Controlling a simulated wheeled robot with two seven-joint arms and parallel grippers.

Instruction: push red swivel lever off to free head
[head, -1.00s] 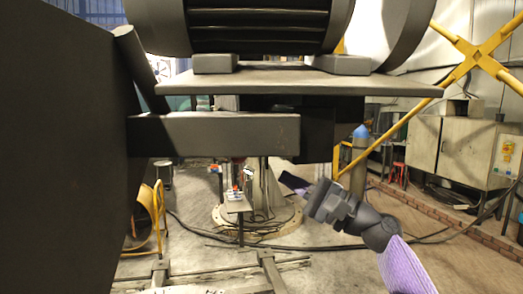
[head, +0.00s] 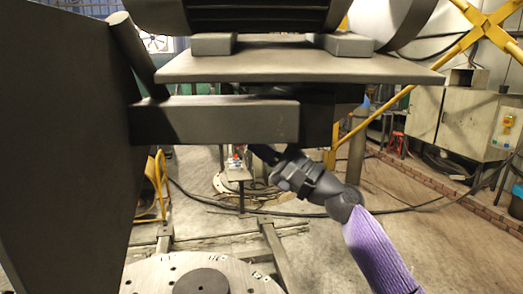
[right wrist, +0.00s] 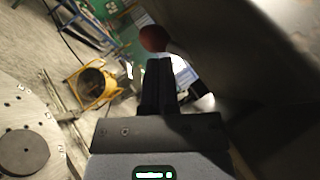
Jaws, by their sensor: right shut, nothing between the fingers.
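A dark red ball (right wrist: 153,38), which looks like the knob of the red lever, shows in the right wrist view just past my fingertips. Whether they touch it I cannot tell. The rest of the lever is hidden there. My right gripper (right wrist: 158,64) has its black fingers together with nothing between them. In the head view, my right gripper (head: 263,153) reaches up and left to the underside of the grey beam (head: 215,122). No red lever can be made out in the head view. My left gripper is not in view.
A dark grey wall-like panel (head: 65,140) fills the left. A flat plate (head: 300,66) lies above the beam. A round plate with a dark disc (head: 200,282) lies low in front. A yellow brace (head: 480,45) and cabinets (head: 455,120) stand farther right. Open floor lies below my arm.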

